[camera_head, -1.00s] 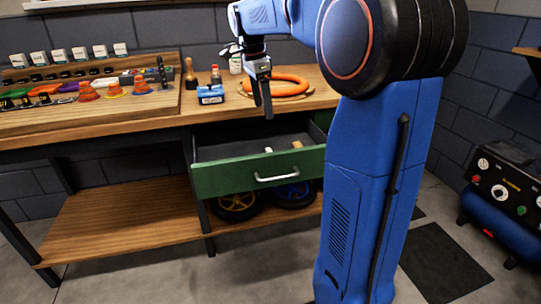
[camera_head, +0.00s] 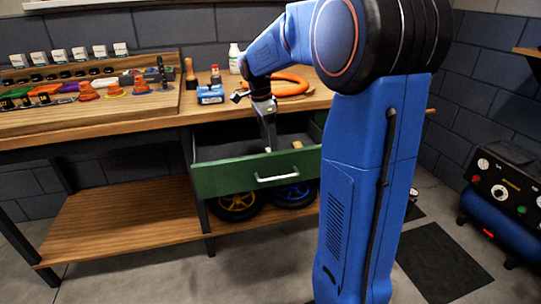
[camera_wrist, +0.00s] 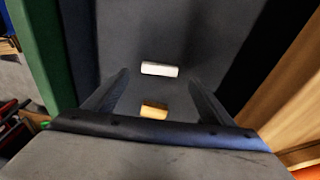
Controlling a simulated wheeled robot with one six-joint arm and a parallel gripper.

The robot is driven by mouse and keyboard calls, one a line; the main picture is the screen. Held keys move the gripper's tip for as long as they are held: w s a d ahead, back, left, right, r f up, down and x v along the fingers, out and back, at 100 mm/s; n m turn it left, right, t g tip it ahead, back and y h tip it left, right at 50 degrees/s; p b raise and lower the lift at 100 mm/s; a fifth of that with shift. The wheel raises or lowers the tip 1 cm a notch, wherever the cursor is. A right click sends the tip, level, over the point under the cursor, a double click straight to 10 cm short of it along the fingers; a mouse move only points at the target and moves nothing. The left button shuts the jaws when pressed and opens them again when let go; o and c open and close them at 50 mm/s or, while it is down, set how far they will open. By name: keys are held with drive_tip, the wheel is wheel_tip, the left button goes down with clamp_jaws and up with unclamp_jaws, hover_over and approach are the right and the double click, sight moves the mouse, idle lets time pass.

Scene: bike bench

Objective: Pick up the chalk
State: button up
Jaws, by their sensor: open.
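The chalk is a short white stick (camera_wrist: 159,69) lying on the dark floor of the open drawer in the wrist view. In the head view its white end (camera_head: 268,150) shows just above the drawer front. A tan block (camera_wrist: 154,111) lies near it in the drawer, and it also shows in the head view (camera_head: 297,144). My gripper (camera_head: 270,148) points down into the drawer. In the wrist view its two fingers (camera_wrist: 158,97) are apart, with nothing held between them. The tan block appears between the fingers and the chalk just beyond their tips.
The green drawer front (camera_head: 225,180) with its silver handle stands pulled out below the wooden bench top (camera_head: 150,122). Wheels lie on the shelf below.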

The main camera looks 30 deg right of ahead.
drive_tip(key=shift+s+d+f, duration=0.1)
drive_tip(key=shift+d+f, duration=0.05)
drive_tip(key=shift+f, duration=1)
drive_tip(key=shift+d+f, duration=0.1)
drive_tip(key=shift+f, duration=1.05)
drive_tip(key=c, duration=1.1)
drive_tip(key=shift+c, duration=0.2)
